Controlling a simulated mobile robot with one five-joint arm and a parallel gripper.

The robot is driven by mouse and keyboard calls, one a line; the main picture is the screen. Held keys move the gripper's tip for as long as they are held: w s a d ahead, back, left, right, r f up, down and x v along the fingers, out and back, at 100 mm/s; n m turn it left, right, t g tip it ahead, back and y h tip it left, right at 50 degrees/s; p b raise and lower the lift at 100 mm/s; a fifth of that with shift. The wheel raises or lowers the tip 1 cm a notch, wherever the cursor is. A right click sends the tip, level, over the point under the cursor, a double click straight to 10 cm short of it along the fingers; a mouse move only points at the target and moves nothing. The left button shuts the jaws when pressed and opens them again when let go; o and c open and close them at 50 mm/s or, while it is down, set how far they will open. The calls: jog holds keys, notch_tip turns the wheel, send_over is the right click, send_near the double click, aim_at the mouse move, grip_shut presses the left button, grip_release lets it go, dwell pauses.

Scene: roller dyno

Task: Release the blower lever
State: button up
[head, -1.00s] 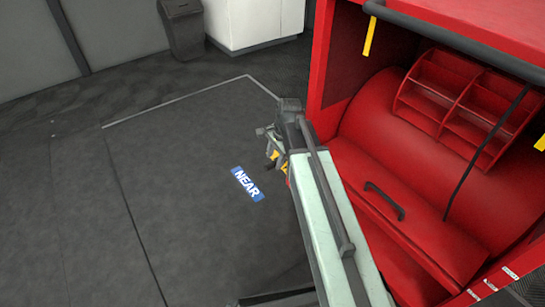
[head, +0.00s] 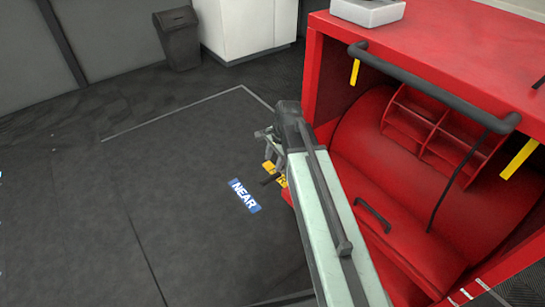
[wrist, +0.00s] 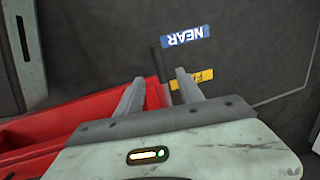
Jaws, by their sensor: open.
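The blower lever (head: 270,180) shows as a short dark handle at the left side of the red blower (head: 318,45), beside a yellow label (head: 281,178). In the wrist view the dark lever (wrist: 156,61) stands up in the gap between my fingertips. My gripper (wrist: 159,75) is open, its two grey fingers apart on either side of the lever in the picture. I cannot tell whether either finger touches it. In the head view my gripper (head: 268,140) is partly hidden by my own arm, just above the lever.
A blue NEAR label (head: 245,196) lies on the dark floor left of the lever. A dark bin (head: 178,40) and a white cabinet (head: 240,25) stand at the back. A dark bar handle (head: 430,85) crosses the blower's top front. The floor at left is clear.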

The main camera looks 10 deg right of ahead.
jog(key=shift+f, duration=0.1)
dwell(0.3)
jog(key=s+a+r+n+g+h+p, duration=0.2)
jog(key=s+r+n+p, duration=0.45)
jog(key=s+n, duration=0.5)
notch_tip(320, 180, up, 38)
jog(key=n+p, duration=0.2)
jog(key=p, duration=3.6)
jog(key=shift+w, duration=0.45)
jog(key=shift+f, duration=0.15)
